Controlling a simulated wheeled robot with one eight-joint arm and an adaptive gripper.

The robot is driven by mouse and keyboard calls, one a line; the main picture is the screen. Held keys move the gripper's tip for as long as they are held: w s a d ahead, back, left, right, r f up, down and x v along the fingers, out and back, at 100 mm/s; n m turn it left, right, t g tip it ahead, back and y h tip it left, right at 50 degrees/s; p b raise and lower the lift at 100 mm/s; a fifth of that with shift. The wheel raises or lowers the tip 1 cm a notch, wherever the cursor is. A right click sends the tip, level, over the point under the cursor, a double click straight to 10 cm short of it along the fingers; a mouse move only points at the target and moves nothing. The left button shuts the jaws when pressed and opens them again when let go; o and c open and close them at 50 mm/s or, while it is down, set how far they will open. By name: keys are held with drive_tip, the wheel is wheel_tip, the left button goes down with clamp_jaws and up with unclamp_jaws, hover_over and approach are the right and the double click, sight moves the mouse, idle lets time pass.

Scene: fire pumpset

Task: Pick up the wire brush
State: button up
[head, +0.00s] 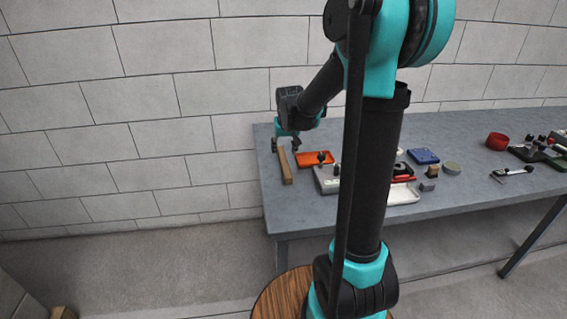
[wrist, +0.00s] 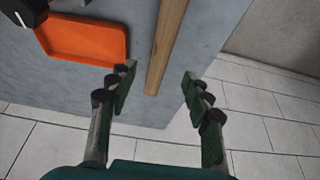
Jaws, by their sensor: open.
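A long, narrow wooden bar (head: 285,166), which looks like the wire brush, lies at the left end of the grey table. Its bristles cannot be made out. In the wrist view the wooden bar (wrist: 167,40) runs from the top edge down to an end between my fingertips. My gripper (head: 285,146) is open at the far end of the bar, with nothing held. In the wrist view my gripper (wrist: 158,75) has one finger on each side of the bar's end, with gaps on both sides. Its height above the table is hard to tell.
An orange tray (head: 314,159) lies close to the right of the bar; in the wrist view the orange tray (wrist: 85,37) is near my left finger. The grey table (head: 455,205) holds a blue box (head: 423,156) and a red ring (head: 497,140). A block wall (head: 165,100) stands behind.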

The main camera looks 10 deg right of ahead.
sight(284, 159)
drive_tip(key=shift+x, duration=3.85)
drive_tip(key=shift+w, duration=0.15)
clamp_jaws()
